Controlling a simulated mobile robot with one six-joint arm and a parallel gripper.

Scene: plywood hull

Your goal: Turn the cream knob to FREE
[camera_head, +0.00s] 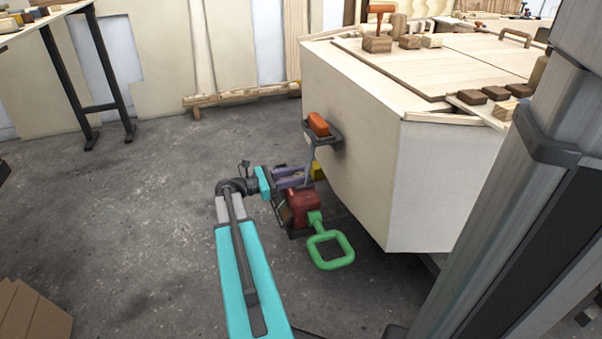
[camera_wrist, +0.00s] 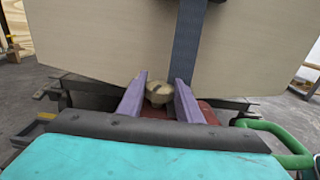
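In the wrist view, a cream-tan knob (camera_wrist: 159,93) stands on a red housing (camera_wrist: 210,113). My gripper (camera_wrist: 161,78) has its two purple fingers on either side of the knob, with what look like narrow gaps; contact is not clear. In the head view, my gripper (camera_head: 306,177) is low beside the pale plywood hull, by the red housing (camera_head: 303,204). The knob cannot be made out there. Any FREE marking is not legible in either view.
A green loop handle (camera_head: 331,250) sticks out from the red housing. The plywood hull (camera_head: 350,150) blocks the right side. Open concrete floor (camera_head: 130,200) lies left.

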